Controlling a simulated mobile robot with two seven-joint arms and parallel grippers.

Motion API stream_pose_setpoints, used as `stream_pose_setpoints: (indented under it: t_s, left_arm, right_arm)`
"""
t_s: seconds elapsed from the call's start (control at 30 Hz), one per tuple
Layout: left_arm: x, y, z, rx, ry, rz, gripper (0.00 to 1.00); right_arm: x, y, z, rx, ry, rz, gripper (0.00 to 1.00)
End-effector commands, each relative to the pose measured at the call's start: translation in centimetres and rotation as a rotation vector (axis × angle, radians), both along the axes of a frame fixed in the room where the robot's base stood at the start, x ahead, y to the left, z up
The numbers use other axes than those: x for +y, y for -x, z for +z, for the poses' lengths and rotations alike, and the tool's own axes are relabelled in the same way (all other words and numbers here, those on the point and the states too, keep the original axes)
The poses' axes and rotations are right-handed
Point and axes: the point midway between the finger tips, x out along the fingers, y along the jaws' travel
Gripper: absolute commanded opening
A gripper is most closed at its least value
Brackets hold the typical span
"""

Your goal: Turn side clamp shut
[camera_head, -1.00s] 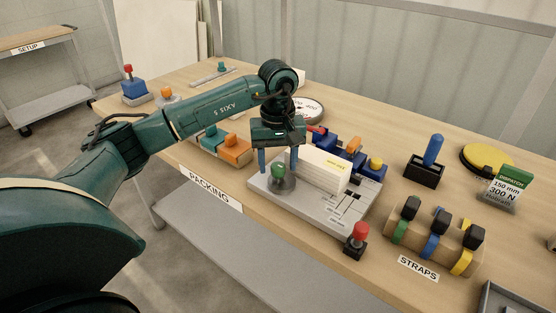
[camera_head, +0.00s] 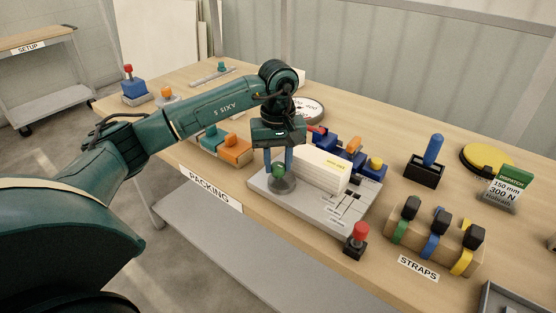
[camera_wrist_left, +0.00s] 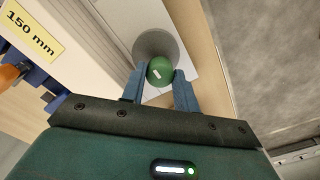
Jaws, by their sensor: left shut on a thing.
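The side clamp has a green ball knob (camera_head: 278,170) on a grey round base (camera_head: 283,186), at the front left of a light grey fixture plate (camera_head: 318,210). My left gripper (camera_head: 279,168) comes down over the knob and is shut on it, with one blue finger on each side. In the left wrist view the green knob (camera_wrist_left: 160,71) sits between the two fingertips, with the grey base (camera_wrist_left: 155,45) behind it. A white box (camera_head: 318,168) stands on the plate beside the clamp. My right gripper is not in view.
Blue blocks with orange and yellow parts (camera_head: 375,165) stand behind the white box. A red-knobbed post (camera_head: 357,236) is at the plate's front right corner. A strap rack (camera_head: 436,235) stands to the right, and teal and orange blocks (camera_head: 236,148) to the left.

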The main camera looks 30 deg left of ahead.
Motion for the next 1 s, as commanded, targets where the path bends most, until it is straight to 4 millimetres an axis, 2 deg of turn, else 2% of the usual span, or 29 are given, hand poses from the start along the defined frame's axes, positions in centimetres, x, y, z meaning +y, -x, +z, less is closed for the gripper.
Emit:
stream_pose_setpoints:
  t_s: [0.37, 1.0]
  left_arm:
    - [0.04, -0.06, 0.08, -0.001, 0.0, 0.204, 0.07]
    - [0.07, -0.06, 0.14, -0.001, 0.001, 0.809, 0.07]
  right_arm:
    - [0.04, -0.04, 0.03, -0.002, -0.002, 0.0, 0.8]
    - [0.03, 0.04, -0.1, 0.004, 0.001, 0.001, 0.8]
